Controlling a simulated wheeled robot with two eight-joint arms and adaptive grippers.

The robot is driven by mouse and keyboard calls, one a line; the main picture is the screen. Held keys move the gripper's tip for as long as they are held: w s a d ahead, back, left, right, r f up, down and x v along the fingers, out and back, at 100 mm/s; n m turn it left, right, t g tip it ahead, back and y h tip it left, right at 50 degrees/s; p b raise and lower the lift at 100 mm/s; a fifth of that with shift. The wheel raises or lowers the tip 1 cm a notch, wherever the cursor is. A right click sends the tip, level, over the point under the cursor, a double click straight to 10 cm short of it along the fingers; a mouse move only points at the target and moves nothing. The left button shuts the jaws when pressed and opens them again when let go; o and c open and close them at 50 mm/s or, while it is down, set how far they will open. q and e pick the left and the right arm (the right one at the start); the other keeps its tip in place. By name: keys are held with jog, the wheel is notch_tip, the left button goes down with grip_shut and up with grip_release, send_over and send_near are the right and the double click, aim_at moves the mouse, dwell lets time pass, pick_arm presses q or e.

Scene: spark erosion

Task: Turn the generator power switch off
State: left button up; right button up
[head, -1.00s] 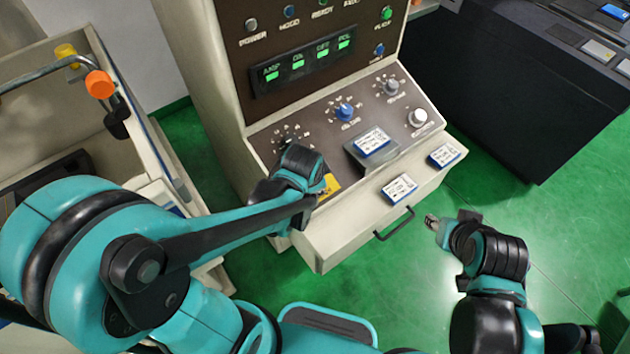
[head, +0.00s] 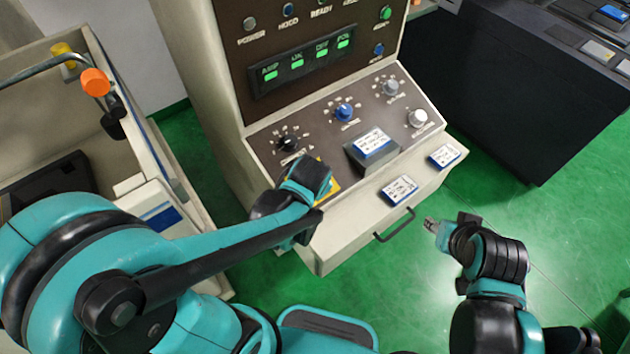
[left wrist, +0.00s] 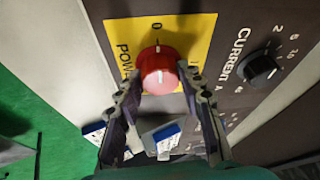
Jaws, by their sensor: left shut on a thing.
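The generator power switch is a red knob (left wrist: 158,72) on a yellow plate (left wrist: 188,35) marked POWER in the left wrist view. A white line on the knob faces the "0" printed on the plate. My left gripper (left wrist: 160,88) has its fingers on both sides of the knob, shut on it. In the head view my left gripper (head: 318,182) covers the knob, and only an edge of the yellow plate (head: 333,192) shows. My right gripper (head: 432,224) is apart from the console, over the green floor; its finger gap is too small to judge.
The generator console (head: 350,228) carries a black dial (head: 289,143), a blue dial (head: 344,111), grey dials and a lit green display (head: 300,63). Small blue-white boxes (head: 398,190) lie on its ledge, above a drawer handle (head: 394,226). A cart (head: 160,140) stands at left.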

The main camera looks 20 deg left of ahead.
pick_arm(q)
jog(key=o, duration=1.2)
jog(key=shift+c, duration=0.2)
jog(key=v, duration=1.2)
jog(key=s+a+f+n+b, duration=0.2)
jog(key=a+f+n+b, duration=0.1)
jog(key=f+b, duration=0.2)
jog(key=s+a+f+n+t+h+b, duration=0.1)
jog(key=a+f+n+b, duration=0.2)
jog(key=f+b, duration=0.2)
jog(key=shift+s+f, duration=0.4)
jog(key=shift+f, duration=0.05)
